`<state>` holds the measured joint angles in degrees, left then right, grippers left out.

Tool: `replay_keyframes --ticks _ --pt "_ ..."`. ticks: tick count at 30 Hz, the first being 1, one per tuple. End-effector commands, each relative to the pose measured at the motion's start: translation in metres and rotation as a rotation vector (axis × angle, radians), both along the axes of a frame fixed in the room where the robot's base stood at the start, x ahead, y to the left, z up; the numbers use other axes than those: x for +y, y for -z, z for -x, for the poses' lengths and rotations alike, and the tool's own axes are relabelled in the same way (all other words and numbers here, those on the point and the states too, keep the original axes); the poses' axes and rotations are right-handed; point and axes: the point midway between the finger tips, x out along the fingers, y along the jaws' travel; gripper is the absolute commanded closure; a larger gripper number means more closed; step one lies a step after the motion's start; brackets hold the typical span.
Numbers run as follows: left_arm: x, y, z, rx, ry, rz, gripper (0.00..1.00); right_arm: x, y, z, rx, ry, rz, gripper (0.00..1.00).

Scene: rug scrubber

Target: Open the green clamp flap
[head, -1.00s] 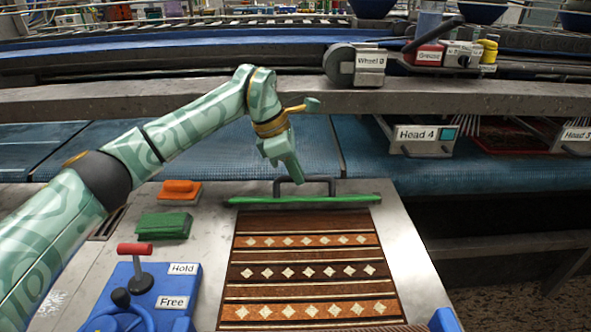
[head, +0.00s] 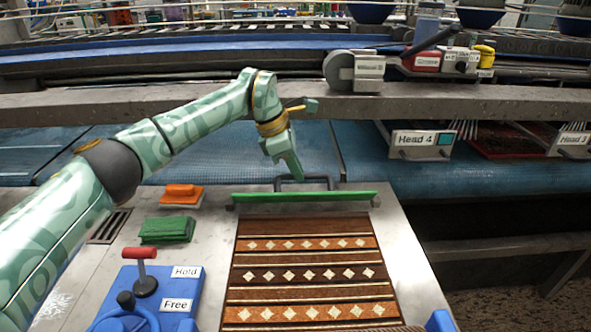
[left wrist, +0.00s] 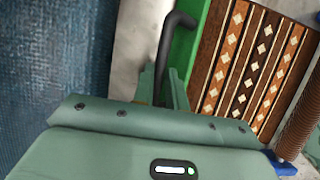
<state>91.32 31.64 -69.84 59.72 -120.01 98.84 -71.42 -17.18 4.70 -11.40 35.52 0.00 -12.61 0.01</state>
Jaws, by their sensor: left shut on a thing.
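The green clamp flap (head: 305,197) is a long narrow bar across the far end of the patterned rug (head: 300,262). A dark bent handle (head: 320,181) stands at its far side. My left gripper (head: 294,177) reaches down to the left part of this handle and is shut on it. In the left wrist view, the handle (left wrist: 176,24) runs in between the fingers (left wrist: 165,82), and the green flap (left wrist: 186,45) lies just beside it. A narrow strip of bare metal shows between flap and rug in the head view. My right gripper is out of view.
A blue control box (head: 185,290) with a red-topped lever and Hold and Free labels stands at the front left. Green pads (head: 167,230) and an orange block (head: 181,193) lie left of the rug. A grey beam (head: 430,103) crosses behind, above the blue belt (head: 370,165).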

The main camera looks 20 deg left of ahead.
Motion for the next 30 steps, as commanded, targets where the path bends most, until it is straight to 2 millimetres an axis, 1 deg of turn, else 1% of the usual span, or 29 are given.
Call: replay_keyframes --ticks 6,12,18,30 --pt "0.007 0.006 -0.014 -0.002 -0.002 -0.004 1.0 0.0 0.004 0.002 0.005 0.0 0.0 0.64" --pt "0.01 0.009 -0.022 -0.002 -0.001 -0.003 1.0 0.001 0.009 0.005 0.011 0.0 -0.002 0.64" --pt "0.012 0.011 -0.026 -0.001 0.0 -0.004 1.0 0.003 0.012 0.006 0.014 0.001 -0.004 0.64" --pt "0.012 0.01 -0.027 -0.003 0.0 -0.002 1.0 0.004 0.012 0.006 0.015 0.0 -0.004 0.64"
